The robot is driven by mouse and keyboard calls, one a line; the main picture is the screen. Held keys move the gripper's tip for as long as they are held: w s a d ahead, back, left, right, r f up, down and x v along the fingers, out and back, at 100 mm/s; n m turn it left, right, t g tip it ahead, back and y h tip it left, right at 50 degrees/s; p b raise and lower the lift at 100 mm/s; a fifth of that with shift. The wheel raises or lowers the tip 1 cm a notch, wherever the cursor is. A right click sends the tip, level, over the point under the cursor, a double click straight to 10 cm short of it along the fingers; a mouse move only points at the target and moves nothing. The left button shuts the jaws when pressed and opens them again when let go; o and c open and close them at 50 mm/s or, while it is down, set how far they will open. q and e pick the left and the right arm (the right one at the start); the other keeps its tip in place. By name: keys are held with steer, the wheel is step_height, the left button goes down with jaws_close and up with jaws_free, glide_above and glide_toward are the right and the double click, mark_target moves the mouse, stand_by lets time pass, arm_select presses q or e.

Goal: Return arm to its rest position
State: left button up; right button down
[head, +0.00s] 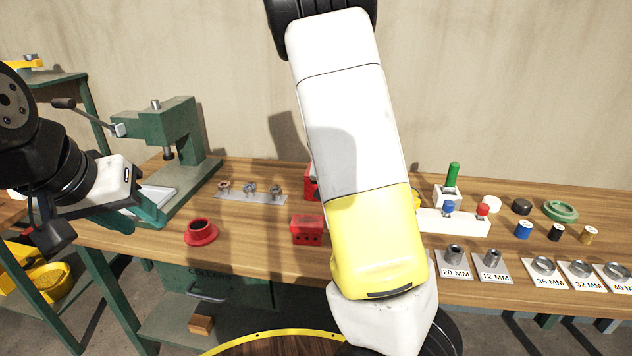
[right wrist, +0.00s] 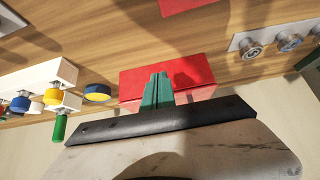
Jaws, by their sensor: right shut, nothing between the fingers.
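My right arm (head: 350,130), white and yellow, rises across the middle of the head view. Its gripper is hidden there. In the right wrist view, my right gripper (right wrist: 157,90) has its green fingers shut together with nothing between them. The fingers show in front of a red box (right wrist: 195,76); I cannot tell if they touch it. My left gripper (head: 148,208), with green fingers, is at the left near the green press (head: 160,130). Its jaw opening is not clear from this angle.
The wooden bench (head: 260,260) holds a red block (head: 307,230), a red flanged cup (head: 201,232) and a metal strip (head: 250,198) with several punches. At right are a white holder (head: 465,224) with coloured knobs, several small caps and labelled size plates (head: 492,265). A wall stands behind.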

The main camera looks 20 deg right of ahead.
steer(key=s+a+r+n+y, duration=0.1)
steer(key=s+a+r, duration=0.3)
steer(key=s, duration=0.5)
steer(key=s+a+r+n+y, duration=0.2)
steer(key=s+a+r+n, duration=0.1)
steer(key=s+r, duration=0.5)
steer(key=s+a+r+n+y, duration=0.1)
steer(key=s+a+r, duration=0.4)
steer(key=s, duration=0.6)
steer(key=shift+r+n+y, duration=0.4)
steer(key=shift+r+y, duration=0.2)
steer(key=shift+y, duration=0.1)
